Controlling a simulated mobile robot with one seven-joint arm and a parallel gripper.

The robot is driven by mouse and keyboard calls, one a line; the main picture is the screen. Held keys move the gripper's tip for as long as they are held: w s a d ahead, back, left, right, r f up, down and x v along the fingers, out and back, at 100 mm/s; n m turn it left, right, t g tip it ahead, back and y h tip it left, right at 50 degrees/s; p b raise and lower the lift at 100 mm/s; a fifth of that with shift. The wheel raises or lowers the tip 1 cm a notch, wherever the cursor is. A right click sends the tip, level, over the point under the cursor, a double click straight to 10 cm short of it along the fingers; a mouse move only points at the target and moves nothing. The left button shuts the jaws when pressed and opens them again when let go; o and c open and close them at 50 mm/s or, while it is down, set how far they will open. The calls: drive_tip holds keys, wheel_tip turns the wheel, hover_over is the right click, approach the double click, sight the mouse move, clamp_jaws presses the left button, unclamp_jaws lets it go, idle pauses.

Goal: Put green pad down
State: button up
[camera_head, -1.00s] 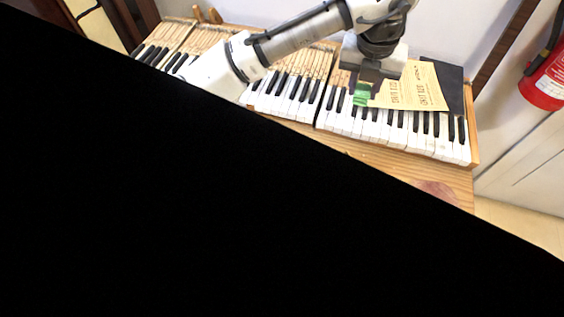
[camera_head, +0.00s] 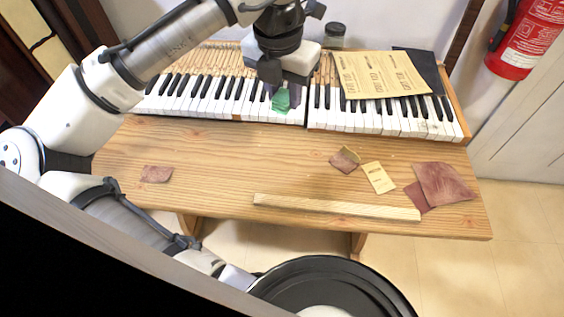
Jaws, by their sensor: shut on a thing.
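The green pad (camera_head: 281,100) is a small green piece between the fingertips of my gripper (camera_head: 283,88), in the head view. My gripper points down over the piano keys (camera_head: 220,98), near the gap between the two key sections, and is shut on the pad. The pad appears just above or at the white keys; I cannot tell whether it touches them. The gripper body hides the keys behind it.
Yellow paper sheets (camera_head: 382,76) lie over the right keys, beside a dark sheet (camera_head: 425,66). The wooden table (camera_head: 240,165) carries a wooden strip (camera_head: 335,207), a small yellow card (camera_head: 379,177) and reddish-brown sandpaper pieces (camera_head: 444,184). A dark jar (camera_head: 334,35) stands behind.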

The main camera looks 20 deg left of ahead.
wheel_tip(320, 180, down, 19)
drive_tip(key=shift+r, duration=0.1)
idle(0.4)
drive_tip(key=shift+f, duration=0.25)
drive_tip(key=o, duration=0.9)
drive_tip(key=shift+o, duration=0.2)
drive_tip(key=shift+r, duration=0.15)
wheel_tip(320, 180, up, 12)
drive_tip(key=s, duration=0.1)
drive_tip(key=shift+s, duration=0.2)
drive_tip(key=shift+s, duration=0.1)
